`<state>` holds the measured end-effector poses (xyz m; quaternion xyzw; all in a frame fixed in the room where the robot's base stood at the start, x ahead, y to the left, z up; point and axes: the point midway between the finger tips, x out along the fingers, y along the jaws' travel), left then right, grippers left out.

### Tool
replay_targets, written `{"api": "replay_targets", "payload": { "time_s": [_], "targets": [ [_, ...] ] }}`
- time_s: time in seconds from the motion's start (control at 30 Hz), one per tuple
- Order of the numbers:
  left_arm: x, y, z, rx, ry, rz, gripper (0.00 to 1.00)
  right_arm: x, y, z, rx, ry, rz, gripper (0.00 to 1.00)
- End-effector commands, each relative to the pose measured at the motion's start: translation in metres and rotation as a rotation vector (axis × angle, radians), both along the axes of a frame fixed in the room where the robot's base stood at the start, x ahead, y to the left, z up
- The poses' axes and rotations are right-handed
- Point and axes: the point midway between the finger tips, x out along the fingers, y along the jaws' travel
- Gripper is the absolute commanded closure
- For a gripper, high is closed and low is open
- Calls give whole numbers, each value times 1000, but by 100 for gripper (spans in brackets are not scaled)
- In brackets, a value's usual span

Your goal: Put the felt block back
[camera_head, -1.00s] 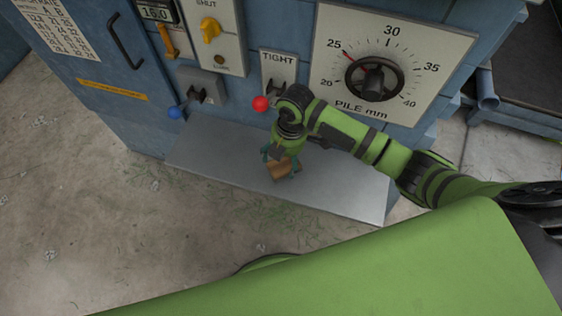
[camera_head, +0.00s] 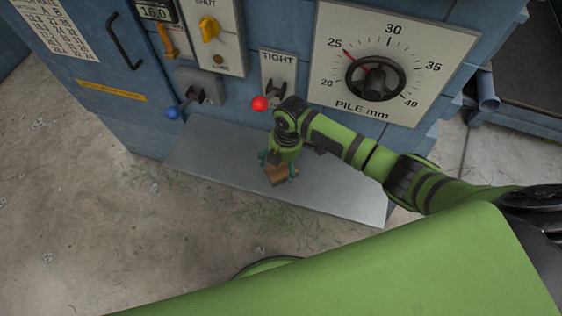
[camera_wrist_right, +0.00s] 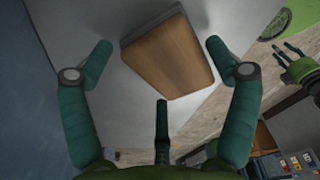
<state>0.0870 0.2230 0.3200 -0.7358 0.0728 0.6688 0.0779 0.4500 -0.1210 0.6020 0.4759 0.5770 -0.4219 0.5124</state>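The felt block (camera_head: 279,177) has a brown wooden face and a thin grey layer along one side. It is at the grey metal shelf (camera_head: 215,155), below the red-knobbed lever; I cannot tell if it rests flat. My right gripper (camera_head: 279,164) is directly over it. In the right wrist view the block (camera_wrist_right: 172,58) lies between the spread teal fingers of this gripper (camera_wrist_right: 160,65), with gaps to the left and right fingertips. My left gripper (camera_wrist_right: 286,50) shows at the right of the wrist view, fingers apart and empty; it is outside the head view.
The blue machine carries a red-knobbed lever (camera_head: 261,103) under "TIGHT", a blue-knobbed lever (camera_head: 173,112), a yellow switch (camera_head: 209,28) and a pile dial (camera_head: 375,78). A dark bench (camera_head: 520,75) stands at right. Concrete floor with grass clippings is clear in front.

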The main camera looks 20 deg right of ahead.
Motion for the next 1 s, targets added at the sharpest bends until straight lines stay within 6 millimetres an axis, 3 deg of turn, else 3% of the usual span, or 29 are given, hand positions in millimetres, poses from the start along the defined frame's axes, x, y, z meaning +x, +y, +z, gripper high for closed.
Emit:
{"api": "replay_targets", "payload": {
  "time_s": [0.47, 1.0],
  "targets": [
    [-2, 0, 3, 0, 3, -2, 56, 0, 0, 8, 0, -1, 0, 0],
    [-2, 0, 16, 0, 4, -3, 56, 3, -12, 108, 0, -2, 0, 0]
  ]
}}
